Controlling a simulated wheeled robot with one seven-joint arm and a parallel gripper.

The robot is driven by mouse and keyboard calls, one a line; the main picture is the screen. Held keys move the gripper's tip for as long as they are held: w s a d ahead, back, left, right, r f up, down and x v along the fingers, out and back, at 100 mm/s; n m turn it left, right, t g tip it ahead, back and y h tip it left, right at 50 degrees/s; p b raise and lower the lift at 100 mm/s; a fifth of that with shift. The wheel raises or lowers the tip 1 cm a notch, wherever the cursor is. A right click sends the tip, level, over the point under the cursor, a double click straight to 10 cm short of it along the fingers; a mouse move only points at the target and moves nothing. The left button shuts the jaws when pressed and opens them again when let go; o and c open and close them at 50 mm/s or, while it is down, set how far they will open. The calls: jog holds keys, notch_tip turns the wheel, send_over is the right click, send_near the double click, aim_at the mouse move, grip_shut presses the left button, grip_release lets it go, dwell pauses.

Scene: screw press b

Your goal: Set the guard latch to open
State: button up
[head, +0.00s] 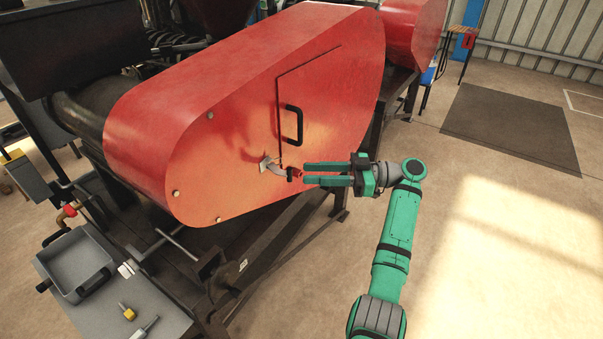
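The red guard (240,110) covers the side of the press. A black handle (295,125) stands upright on its door panel. The guard latch (276,170) is a small grey metal lever with a dark and red end, below the handle at the door's lower left edge. Its end points right and slightly down. My green gripper (303,173) reaches in from the right, its two fingers pointing left. The fingers are apart with a gap between them, and nothing shows between them. The fingertips are close to the latch's end; I cannot tell if they touch it.
A grey side table (165,315) with a metal tray (77,265) and small yellow-handled tools stands at the lower left. The dark press frame (270,255) runs under the guard. The floor (480,230) to the right is clear, with a dark mat (512,127) farther back.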

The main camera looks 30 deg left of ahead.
jog(key=v, duration=0.6)
jog(key=shift+d, duration=0.3)
jog(key=shift+w+f, duration=0.1)
jog(key=shift+w, duration=0.05)
